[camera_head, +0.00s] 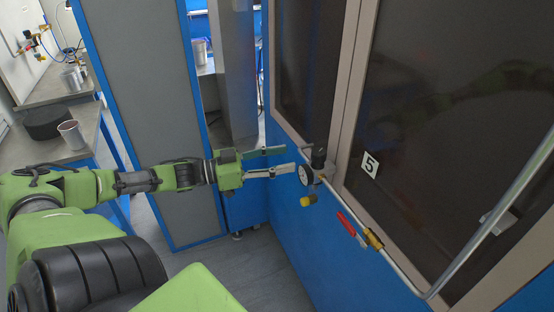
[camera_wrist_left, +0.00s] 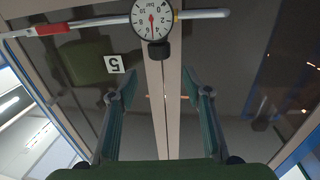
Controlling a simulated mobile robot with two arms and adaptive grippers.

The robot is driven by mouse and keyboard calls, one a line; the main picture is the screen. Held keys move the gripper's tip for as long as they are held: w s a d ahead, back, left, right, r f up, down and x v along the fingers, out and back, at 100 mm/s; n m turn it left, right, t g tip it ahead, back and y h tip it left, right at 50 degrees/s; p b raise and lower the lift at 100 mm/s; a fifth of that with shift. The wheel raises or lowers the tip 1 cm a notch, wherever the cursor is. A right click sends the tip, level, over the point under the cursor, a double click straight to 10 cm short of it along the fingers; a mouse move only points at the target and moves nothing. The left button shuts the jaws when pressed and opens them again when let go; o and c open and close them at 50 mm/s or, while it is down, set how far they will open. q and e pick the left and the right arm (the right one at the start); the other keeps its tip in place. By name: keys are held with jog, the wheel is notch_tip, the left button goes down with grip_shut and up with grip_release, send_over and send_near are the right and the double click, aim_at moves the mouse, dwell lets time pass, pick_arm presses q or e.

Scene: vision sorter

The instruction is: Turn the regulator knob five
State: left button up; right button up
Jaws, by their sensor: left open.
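The black regulator knob (camera_head: 319,157) stands on top of the regulator on the pipe along the blue cabinet. Its round white gauge (camera_head: 306,175) faces me, with a yellowish part (camera_head: 309,200) below. The number 5 label (camera_head: 370,165) is to the right on the cabinet door. My left gripper (camera_head: 289,159) is open and empty, just left of the knob and apart from it. In the left wrist view, which is upside down, the knob (camera_wrist_left: 159,50) shows below the gauge (camera_wrist_left: 152,18), beyond the open fingers and between their lines. My right gripper is not in view.
A valve with a red handle (camera_head: 346,224) and a brass body (camera_head: 373,239) sits on the same pipe to the lower right. A bent metal pipe (camera_head: 480,240) rises at the right. A bench with cups (camera_head: 71,135) is at the far left.

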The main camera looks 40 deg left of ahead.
pick_arm(q)
jog(key=shift+s+a, duration=0.2)
jog(key=shift+s, duration=0.1)
dwell(0.5)
